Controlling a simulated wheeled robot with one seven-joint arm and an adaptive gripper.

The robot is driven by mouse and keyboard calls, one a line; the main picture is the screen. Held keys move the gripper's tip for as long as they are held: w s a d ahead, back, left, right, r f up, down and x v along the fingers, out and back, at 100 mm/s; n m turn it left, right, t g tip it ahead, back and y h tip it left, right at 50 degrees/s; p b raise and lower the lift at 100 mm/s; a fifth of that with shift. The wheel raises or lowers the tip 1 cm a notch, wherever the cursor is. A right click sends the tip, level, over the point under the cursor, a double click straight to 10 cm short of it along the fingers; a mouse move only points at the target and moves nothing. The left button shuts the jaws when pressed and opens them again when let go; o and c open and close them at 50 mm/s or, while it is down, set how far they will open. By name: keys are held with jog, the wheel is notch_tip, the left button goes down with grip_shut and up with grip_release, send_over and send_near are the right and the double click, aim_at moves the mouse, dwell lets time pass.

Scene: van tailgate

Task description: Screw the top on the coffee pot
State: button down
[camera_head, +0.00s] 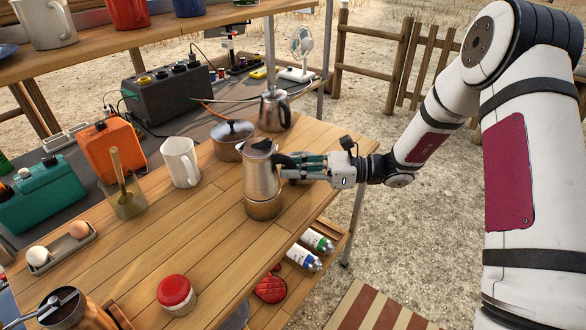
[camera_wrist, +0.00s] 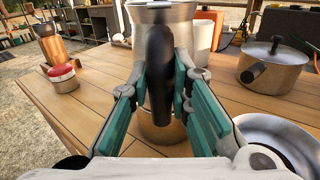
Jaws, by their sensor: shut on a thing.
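The coffee pot's top (camera_head: 261,174) is a metal jug with a dark lid and a black handle (camera_wrist: 160,75). My gripper (camera_head: 284,165) is shut on that handle from the right, with its teal fingers on both sides of it in the wrist view (camera_wrist: 163,72). The pot's base (camera_head: 263,208) stands on the wooden table directly under the top. The two look lined up and upright. The base also shows low behind the handle in the wrist view (camera_wrist: 158,132). Whether the threads are engaged cannot be seen.
A lidded saucepan (camera_head: 231,147), a metal jug (camera_head: 275,112) and a white mug (camera_head: 181,163) stand behind the pot. A metal dish (camera_wrist: 275,138) lies close to my gripper. A red-lidded jar (camera_head: 177,296) is in front. The table (camera_head: 140,258) is clear left of the pot.

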jog(key=shift+f, duration=0.25)
dwell(0.7)
jog(key=c, duration=1.4)
grip_release()
jog(key=d, duration=1.2)
jog(key=shift+s+r, duration=0.15)
jog(key=shift+s, duration=0.15)
